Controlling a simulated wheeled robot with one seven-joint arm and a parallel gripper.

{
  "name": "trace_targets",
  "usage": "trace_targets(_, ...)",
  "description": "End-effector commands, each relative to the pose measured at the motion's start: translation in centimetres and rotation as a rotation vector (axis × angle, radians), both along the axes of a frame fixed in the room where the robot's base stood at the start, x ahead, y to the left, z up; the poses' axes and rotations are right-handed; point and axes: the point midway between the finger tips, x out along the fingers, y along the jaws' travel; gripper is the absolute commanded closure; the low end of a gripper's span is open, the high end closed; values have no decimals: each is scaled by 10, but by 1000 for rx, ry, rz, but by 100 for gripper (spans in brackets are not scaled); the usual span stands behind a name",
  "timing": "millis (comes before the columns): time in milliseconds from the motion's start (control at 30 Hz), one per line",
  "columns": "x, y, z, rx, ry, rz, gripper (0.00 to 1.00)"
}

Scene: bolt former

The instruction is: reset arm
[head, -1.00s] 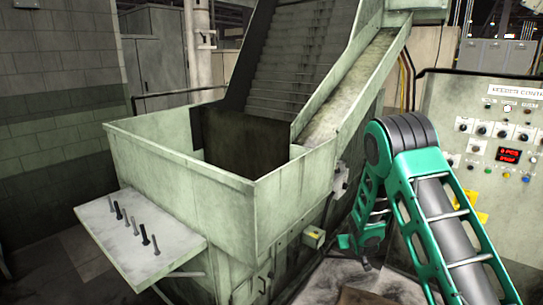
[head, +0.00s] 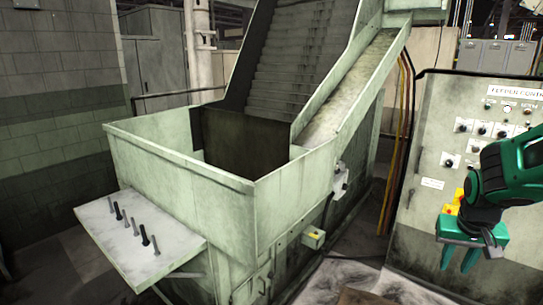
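My arm is folded in at the right edge of the head view, with green and black links. My gripper (head: 456,266) hangs at its end, pointing down, in front of the lower part of the control panel (head: 428,165). Its two green fingers are apart with a gap between them, and nothing shows in the gap. Part of the panel is hidden behind the arm.
A pale green hopper (head: 290,190) with a stepped conveyor (head: 290,70) stands in the middle. Several bolts stand on its side shelf (head: 120,240). A small yellow-fronted box (head: 313,238) juts from its side. Floor shows between hopper and panel.

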Motion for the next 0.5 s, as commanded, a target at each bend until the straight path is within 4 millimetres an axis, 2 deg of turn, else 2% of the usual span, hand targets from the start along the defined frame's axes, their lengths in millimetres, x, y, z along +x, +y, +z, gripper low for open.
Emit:
trace_targets(33, -22, 1, 8, 19, 16, -19, 72)
trace_targets(100, -54, 4, 15, 48, 50, -41, 72)
trace_targets(300, -140, 21, 29, 136, 145, -96, 72)
trace_targets(400, -173, 31, 33, 175, 181, -114, 72)
trace_targets(500, -196, 39, 35, 203, 209, -124, 72)
